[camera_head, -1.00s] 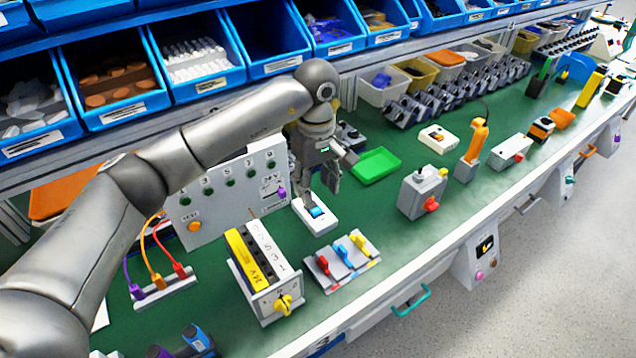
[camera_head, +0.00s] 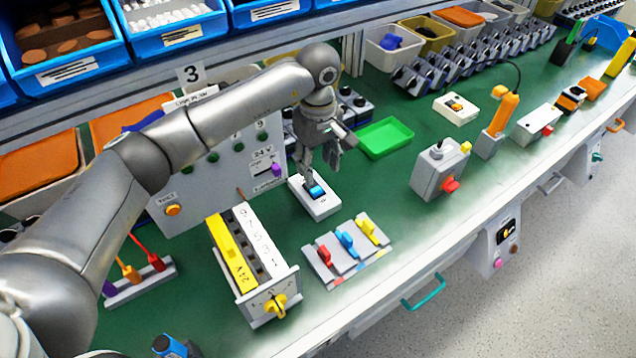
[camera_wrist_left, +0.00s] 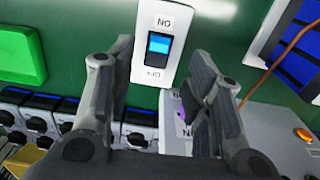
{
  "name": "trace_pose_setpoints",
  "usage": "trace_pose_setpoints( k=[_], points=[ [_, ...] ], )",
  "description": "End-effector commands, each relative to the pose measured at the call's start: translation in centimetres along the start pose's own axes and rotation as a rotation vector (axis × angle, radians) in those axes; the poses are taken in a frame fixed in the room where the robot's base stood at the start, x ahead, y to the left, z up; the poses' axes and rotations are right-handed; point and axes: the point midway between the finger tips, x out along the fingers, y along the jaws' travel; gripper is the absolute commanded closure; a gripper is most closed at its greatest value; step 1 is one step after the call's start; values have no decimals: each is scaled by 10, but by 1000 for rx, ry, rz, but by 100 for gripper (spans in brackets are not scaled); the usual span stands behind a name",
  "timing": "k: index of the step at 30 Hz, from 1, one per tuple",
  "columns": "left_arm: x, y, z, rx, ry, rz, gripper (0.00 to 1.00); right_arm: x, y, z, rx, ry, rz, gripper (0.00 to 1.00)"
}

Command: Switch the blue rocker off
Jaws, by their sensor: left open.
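The blue rocker (camera_head: 316,190) sits in a white switch housing (camera_head: 322,208) on the green bench. In the left wrist view the blue rocker (camera_wrist_left: 158,44) shows in a dark frame on the white housing (camera_wrist_left: 176,15), with a label at each end. My left gripper (camera_head: 318,172) is just above and behind the rocker, fingers pointing down. In the left wrist view its two fingers (camera_wrist_left: 162,85) stand apart with nothing between them. I cannot tell whether a fingertip touches the rocker. My right gripper is not in view.
A grey panel (camera_head: 215,185) with green buttons stands left of the switch. A yellow-and-white block (camera_head: 245,265) and a board with red, blue and yellow levers (camera_head: 345,262) are in front. A green tray (camera_head: 385,138) and a grey box (camera_head: 440,170) are to the right.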

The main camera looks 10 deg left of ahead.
Motion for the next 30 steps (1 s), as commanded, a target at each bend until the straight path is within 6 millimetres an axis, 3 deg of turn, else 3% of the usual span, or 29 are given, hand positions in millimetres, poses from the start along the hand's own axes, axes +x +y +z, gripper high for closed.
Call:
trace_pose_setpoints(
  k=[6, 12, 24, 30],
  points=[
    [42, 0, 1, -1, -4, -3, 54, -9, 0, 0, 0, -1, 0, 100],
    [68, 0, 1, 0, -2, -1, 54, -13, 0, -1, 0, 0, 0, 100],
    [76, 0, 0, 1, -1, 1, 54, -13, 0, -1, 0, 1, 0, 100],
    [76, 0, 0, 1, -1, 0, 79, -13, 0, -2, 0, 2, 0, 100]
  ],
)
